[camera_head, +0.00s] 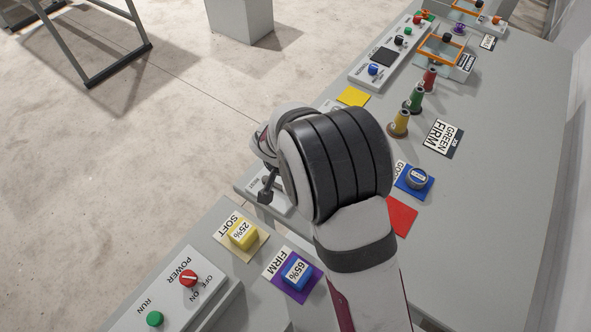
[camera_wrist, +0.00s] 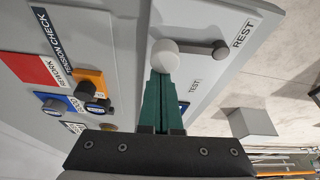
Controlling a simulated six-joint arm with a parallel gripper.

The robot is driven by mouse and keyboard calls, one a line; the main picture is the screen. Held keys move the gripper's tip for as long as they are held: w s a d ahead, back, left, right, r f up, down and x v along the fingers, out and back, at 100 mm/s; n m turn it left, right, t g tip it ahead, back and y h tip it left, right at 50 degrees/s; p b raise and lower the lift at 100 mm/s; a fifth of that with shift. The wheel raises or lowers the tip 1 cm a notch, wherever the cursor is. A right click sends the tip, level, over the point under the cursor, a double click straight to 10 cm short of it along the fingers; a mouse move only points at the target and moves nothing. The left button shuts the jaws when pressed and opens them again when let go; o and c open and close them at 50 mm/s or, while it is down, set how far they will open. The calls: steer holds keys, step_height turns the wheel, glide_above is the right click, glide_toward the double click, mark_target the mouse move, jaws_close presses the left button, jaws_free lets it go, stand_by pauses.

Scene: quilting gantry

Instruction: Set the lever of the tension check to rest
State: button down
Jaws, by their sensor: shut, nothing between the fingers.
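The tension check lever shows in the wrist view. Its pale round knob (camera_wrist: 165,52) is at the tips of my gripper (camera_wrist: 163,76), and its dark shaft (camera_wrist: 195,48) runs right to a dark round end. The word REST (camera_wrist: 243,33) is printed beyond that end, at the right, and TEST (camera_wrist: 195,84) is printed below the shaft. My gripper's green fingers are shut together with nothing between them. They are at the knob's near side; I cannot tell if they touch it. In the head view my arm hides the gripper and most of the lever's panel.
In the head view a yellow 25% block (camera_head: 242,235), a blue 65% block (camera_head: 297,274) and a red power knob (camera_head: 188,279) stand near the arm. Thread spools (camera_head: 398,123) and a blue-based round item (camera_head: 416,178) stand beyond. The table's right side is clear.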

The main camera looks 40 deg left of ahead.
steer(key=shift+s+d, duration=0.1)
steer(key=shift+s, duration=0.35)
stand_by(0.4)
steer(key=w, duration=0.2)
steer(key=w+r, duration=0.1)
steer(key=w, duration=0.1)
steer(key=v, duration=0.9)
steer(key=shift+s, duration=0.1)
